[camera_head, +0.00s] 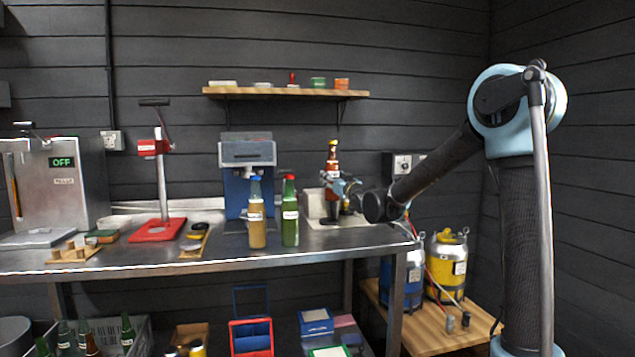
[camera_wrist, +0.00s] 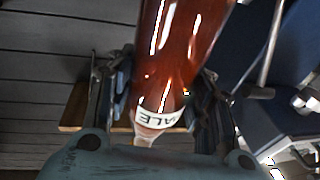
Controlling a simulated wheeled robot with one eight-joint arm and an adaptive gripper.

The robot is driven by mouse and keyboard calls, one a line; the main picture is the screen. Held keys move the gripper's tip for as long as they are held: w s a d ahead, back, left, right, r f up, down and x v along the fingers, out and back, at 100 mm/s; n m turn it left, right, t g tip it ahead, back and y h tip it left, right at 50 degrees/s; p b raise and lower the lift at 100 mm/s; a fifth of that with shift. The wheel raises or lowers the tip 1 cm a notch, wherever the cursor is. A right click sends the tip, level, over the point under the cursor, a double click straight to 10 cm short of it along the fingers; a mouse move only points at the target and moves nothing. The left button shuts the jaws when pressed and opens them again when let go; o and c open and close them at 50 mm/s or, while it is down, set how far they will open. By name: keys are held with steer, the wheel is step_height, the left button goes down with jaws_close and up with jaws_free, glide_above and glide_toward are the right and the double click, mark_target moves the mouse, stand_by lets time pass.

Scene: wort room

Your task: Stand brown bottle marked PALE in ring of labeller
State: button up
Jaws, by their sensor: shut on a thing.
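The brown bottle (camera_head: 332,158) has a yellow cap and is held upright at the right end of the steel bench. It also fills the middle of the wrist view (camera_wrist: 178,50), where its label shows the letters "ALE". My gripper (camera_head: 341,188) is shut around the bottle, with a finger on either side of it. The bottle's base is partly hidden in the head view. A blue machine with a grey top (camera_head: 247,180) stands left of the bottle; I cannot tell if it is the labeller. No ring can be made out.
A wooden shelf (camera_head: 285,93) hangs above. A red press (camera_head: 157,230) stands left.

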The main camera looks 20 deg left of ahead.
mark_target(332, 200)
steer(key=shift+a, duration=0.1)
steer(key=shift+s+a, duration=0.1)
steer(key=shift+a, duration=0.2)
steer(key=shift+a+f, duration=0.1)
steer(key=shift+f, duration=0.05)
steer(key=shift+s+f, duration=0.1)
steer(key=shift+f, duration=2.8)
steer(key=shift+s+a+f, duration=0.1)
steer(key=shift+s+f, duration=0.1)
steer(key=shift+s, duration=0.05)
steer(key=shift+f, duration=0.35)
steer(key=shift+s+f, duration=0.2)
steer(key=shift+f, duration=0.1)
